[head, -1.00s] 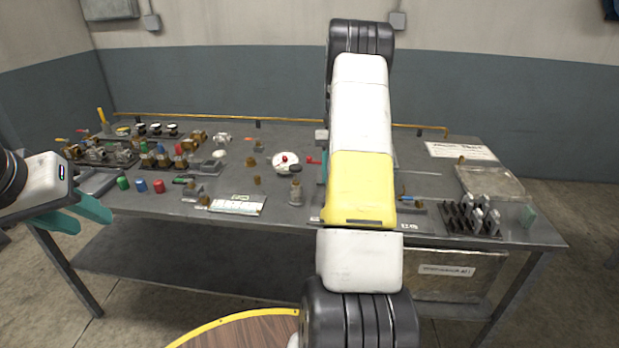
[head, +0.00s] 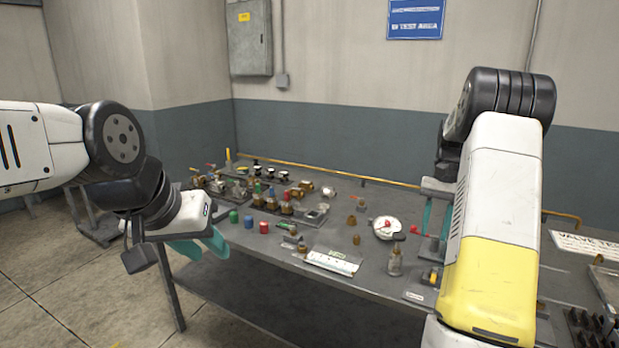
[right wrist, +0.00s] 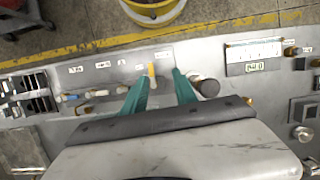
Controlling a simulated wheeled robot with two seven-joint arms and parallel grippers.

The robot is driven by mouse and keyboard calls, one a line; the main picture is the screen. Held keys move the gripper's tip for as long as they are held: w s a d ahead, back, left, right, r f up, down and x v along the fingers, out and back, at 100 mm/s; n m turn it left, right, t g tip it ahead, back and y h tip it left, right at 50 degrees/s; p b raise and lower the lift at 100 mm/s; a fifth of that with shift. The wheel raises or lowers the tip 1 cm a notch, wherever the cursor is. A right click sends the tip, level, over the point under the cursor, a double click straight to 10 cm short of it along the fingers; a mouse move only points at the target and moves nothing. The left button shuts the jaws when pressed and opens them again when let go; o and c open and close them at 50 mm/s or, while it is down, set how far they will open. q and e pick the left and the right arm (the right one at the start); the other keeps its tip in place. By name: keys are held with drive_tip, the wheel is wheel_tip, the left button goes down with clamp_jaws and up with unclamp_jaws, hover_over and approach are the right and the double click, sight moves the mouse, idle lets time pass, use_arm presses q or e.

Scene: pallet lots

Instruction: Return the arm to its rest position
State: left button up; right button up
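My left gripper (head: 203,246) has teal fingers held apart with nothing visible between them. It hangs off the near left edge of the workbench (head: 240,262). My right arm crosses the right of the head view and hides part of the bench. My right gripper's teal fingers (head: 437,217) show beside that arm, partly hidden. In the right wrist view the right gripper (right wrist: 160,75) has its fingers spread over the bench top, with a small yellow-orange piece visible between them. I cannot tell their height above it.
Green (head: 233,216), blue (head: 249,221) and red (head: 264,227) caps stand near the bench's front left. A white round gauge (head: 386,228) and a bottle-like fitting (head: 395,260) stand near my right arm. Valves crowd the back left. Floor left of the bench is clear.

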drive_tip(key=s+a+r+n+t, duration=0.35)
drive_tip(key=s+a+r, duration=0.55)
drive_tip(key=a+r, duration=0.35)
drive_tip(key=s+a+n+t, duration=0.1)
drive_tip(key=s+a+t, duration=0.1)
drive_tip(key=s+a, duration=0.2)
drive_tip(key=s+a+n+t, duration=0.1)
drive_tip(key=s+a+t, duration=0.2)
drive_tip(key=s, duration=0.7)
drive_tip(key=a, duration=0.2)
drive_tip(key=shift+a, duration=0.3)
